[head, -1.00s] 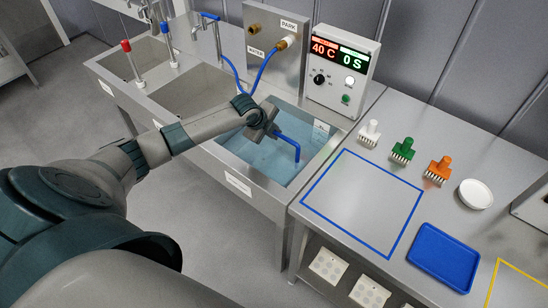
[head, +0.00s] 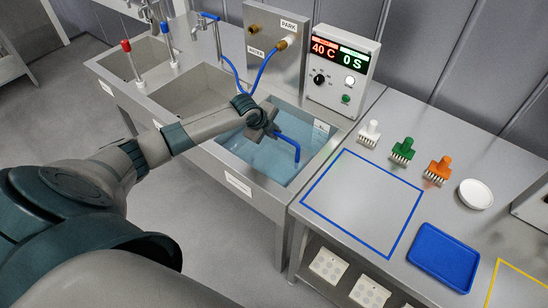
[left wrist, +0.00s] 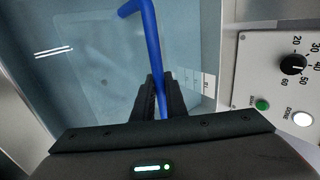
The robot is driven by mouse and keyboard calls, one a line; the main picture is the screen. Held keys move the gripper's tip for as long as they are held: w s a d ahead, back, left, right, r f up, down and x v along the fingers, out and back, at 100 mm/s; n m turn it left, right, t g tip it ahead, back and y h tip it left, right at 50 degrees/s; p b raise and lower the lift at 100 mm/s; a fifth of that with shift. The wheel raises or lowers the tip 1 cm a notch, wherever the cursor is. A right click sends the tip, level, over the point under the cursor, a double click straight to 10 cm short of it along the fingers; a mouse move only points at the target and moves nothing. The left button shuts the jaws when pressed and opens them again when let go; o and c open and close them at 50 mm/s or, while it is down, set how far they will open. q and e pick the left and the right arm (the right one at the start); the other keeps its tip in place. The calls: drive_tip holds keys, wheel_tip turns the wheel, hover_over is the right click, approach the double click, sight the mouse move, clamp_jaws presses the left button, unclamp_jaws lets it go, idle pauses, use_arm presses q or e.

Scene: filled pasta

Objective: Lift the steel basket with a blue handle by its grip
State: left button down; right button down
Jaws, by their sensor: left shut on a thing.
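The blue handle (head: 290,142) of the basket stands over the water-filled basin (head: 262,160) and bends downward at its right end. My left gripper (head: 268,131) is over this basin. In the left wrist view the blue handle (left wrist: 148,35) runs between the two dark fingers of my left gripper (left wrist: 160,90), which is shut on it. The steel basket body is hard to make out; only a faint pale outline shows under the water. My right gripper is not in view.
A control box (head: 341,70) reading 40 C and 0 S stands behind the basin. A steel panel (head: 272,50) with a blue hose is beside it. On the right counter are several brushes, a white dish (head: 475,194) and a blue tray (head: 444,257). The blue-outlined area (head: 360,200) is empty.

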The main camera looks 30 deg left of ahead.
use_arm(q)
drive_tip(key=shift+w+r, duration=0.1)
drive_tip(key=shift+r, duration=0.1)
drive_tip(key=shift+r+b, duration=0.4)
drive_tip(key=shift+r, duration=0.2)
wheel_tip(320, 180, up, 7)
drive_tip(key=shift+r+b, duration=0.2)
drive_tip(key=shift+b, duration=1)
drive_tip(key=shift+r, duration=0.6)
